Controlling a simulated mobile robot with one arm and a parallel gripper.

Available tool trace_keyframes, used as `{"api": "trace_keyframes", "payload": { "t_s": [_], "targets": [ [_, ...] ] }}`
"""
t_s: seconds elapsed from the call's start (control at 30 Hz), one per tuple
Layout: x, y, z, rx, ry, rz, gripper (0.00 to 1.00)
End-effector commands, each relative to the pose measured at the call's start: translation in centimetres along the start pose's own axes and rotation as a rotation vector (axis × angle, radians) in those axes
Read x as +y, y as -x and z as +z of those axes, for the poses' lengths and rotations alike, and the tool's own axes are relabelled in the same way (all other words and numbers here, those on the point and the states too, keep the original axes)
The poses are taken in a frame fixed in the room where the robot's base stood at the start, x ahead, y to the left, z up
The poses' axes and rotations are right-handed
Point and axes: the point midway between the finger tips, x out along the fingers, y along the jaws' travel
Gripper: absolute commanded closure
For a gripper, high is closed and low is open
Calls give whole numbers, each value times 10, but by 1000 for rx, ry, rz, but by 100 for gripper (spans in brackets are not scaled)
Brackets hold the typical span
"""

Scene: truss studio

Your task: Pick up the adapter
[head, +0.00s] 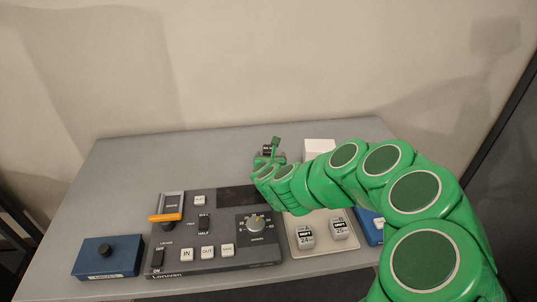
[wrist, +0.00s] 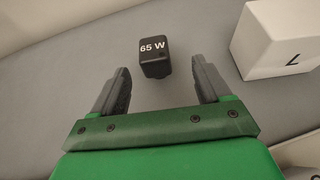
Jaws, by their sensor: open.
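The adapter (wrist: 154,55) is a small black block with "65 W" in white on its top. It stands on the grey table in the wrist view, just beyond and between my fingertips. In the head view the adapter (head: 267,150) shows as a small dark shape near the back of the table, partly hidden by my gripper. My gripper (wrist: 160,82) is open and empty, its two grey fingers apart with the adapter ahead of the gap. I cannot tell its exact height above the table.
A white box (wrist: 280,40) stands close to the right finger; it also shows in the head view (head: 319,148). The table's back left is clear.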

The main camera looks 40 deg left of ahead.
Motion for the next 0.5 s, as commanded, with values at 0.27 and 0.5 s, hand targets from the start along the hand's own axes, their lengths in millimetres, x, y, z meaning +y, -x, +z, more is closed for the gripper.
{"api": "trace_keyframes", "payload": {
  "t_s": [0.27,0.5],
  "targets": [
    [0,-17,-1,0,3,-2,23],
    [2,-28,1,-2,2,0,23]
  ]
}}
